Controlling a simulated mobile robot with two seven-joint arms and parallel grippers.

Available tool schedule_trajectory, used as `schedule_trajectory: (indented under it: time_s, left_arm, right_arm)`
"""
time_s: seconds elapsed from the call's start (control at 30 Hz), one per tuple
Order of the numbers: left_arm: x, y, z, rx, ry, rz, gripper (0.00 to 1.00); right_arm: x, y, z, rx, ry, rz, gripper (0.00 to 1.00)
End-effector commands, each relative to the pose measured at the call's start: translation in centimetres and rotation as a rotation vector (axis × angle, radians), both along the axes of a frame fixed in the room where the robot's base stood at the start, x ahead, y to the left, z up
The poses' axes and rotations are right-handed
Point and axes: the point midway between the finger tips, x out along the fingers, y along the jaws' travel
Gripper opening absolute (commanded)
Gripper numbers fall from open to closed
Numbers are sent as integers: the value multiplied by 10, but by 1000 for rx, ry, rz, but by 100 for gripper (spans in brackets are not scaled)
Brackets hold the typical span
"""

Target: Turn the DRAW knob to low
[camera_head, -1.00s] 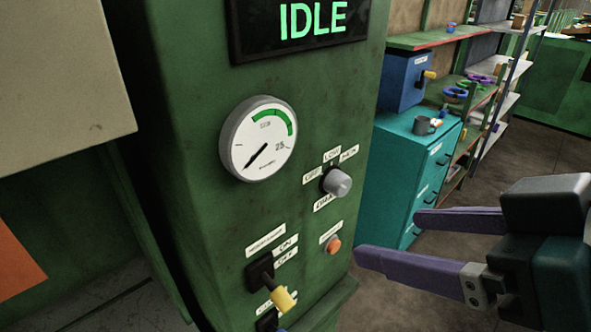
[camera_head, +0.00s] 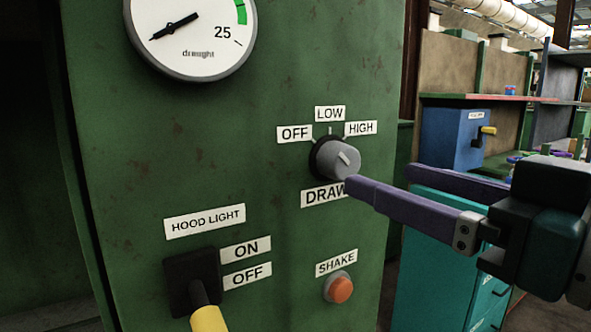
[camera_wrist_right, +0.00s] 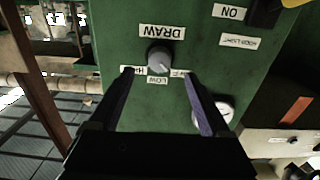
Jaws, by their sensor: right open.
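The DRAW knob (camera_head: 341,160) is a grey round knob on a black base, on the green panel. OFF is to its upper left, LOW above and HIGH to its upper right. A pale line on its face slants to the upper left, on the OFF side. My right gripper (camera_head: 380,177) is open and empty, to the right of the knob. Its near purple fingertip overlaps the knob's lower right edge and part of the DRAW label. In the right wrist view the knob (camera_wrist_right: 159,59) lies ahead, between the open fingers (camera_wrist_right: 158,73). My left gripper is out of view.
Below the knob is the orange SHAKE button (camera_head: 339,288). The HOOD LIGHT switch (camera_head: 198,285) with a yellow handle is at the lower left. A gauge (camera_head: 192,35) is at the upper left. A teal cabinet (camera_head: 440,265) and a blue box (camera_head: 452,138) stand behind, to the right.

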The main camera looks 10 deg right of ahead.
Motion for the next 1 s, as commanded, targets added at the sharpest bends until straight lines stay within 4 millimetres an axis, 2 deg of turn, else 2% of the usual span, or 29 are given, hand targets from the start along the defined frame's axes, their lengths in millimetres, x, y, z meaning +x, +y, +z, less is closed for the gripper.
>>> schedule_trajectory:
  time_s: [0.2, 0.4, 0.77, 1.0]
  left_arm:
    - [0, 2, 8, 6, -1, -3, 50]
    - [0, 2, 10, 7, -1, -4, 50]
    - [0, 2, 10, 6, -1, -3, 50]
    - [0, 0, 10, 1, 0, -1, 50]
  right_arm:
    - [39, 14, 2, 3, 0, -1, 81]
    - [62, 22, 0, 0, 2, 0, 81]
    - [67, 25, -1, -2, 2, 0, 81]
    - [67, 24, -1, -2, 2, 0, 56]
